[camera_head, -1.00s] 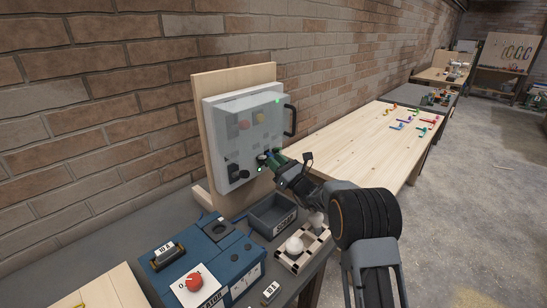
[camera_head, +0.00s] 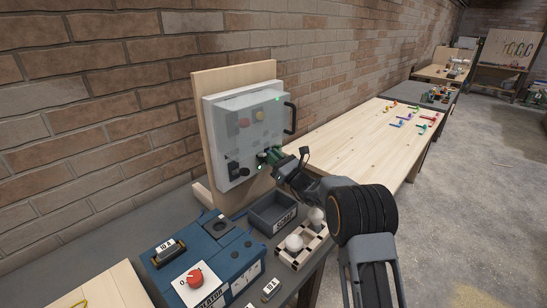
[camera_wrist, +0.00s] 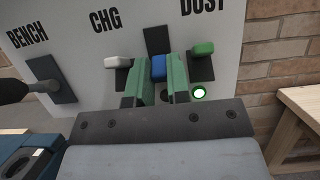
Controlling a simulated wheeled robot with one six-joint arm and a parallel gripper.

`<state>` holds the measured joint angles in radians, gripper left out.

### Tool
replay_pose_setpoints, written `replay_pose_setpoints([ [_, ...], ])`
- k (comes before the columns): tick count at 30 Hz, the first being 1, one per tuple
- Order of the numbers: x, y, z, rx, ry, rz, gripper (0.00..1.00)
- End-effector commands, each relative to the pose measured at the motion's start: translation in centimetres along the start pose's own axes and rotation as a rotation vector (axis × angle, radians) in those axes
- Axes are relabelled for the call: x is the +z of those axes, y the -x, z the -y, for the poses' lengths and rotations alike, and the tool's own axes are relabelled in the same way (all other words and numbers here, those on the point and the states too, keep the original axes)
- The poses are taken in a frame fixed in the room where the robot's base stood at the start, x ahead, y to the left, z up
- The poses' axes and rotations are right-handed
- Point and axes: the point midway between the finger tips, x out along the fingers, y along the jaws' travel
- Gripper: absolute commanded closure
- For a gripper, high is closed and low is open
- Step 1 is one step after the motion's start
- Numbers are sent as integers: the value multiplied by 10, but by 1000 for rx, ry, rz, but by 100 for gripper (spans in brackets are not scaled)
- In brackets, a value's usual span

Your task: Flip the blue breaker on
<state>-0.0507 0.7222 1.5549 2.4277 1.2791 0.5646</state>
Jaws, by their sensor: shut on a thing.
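The blue breaker (camera_wrist: 159,68) is a small blue lever on the grey panel (camera_wrist: 70,40), between a white lever (camera_wrist: 117,62) and a green lever (camera_wrist: 203,47). My gripper (camera_wrist: 159,80) has its two green fingers on either side of the blue lever and is shut on it. In the head view, my gripper (camera_head: 273,157) reaches the lower right of the panel's front, and its fingers hide the blue lever there. A dark slot plate shows above the blue lever in the wrist view.
A green lamp (camera_wrist: 199,93) glows just right of my fingers. A black handle (camera_head: 290,119) stands out at the panel's right edge. Below are a grey scrap bin (camera_head: 274,214), a holder with white bulbs (camera_head: 294,243) and a blue isolator box (camera_head: 212,255).

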Motion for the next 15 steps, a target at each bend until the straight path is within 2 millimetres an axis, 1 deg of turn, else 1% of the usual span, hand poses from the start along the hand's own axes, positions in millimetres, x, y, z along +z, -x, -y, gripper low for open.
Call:
replay_pose_setpoints([
  [1,7,-2,0,1,0,-38,100],
  [3,12,-3,0,1,2,-116,100],
  [6,16,-4,0,0,1,-234,100],
  [10,15,-4,0,1,-1,-335,100],
  [15,12,-2,0,0,0,-374,100],
])
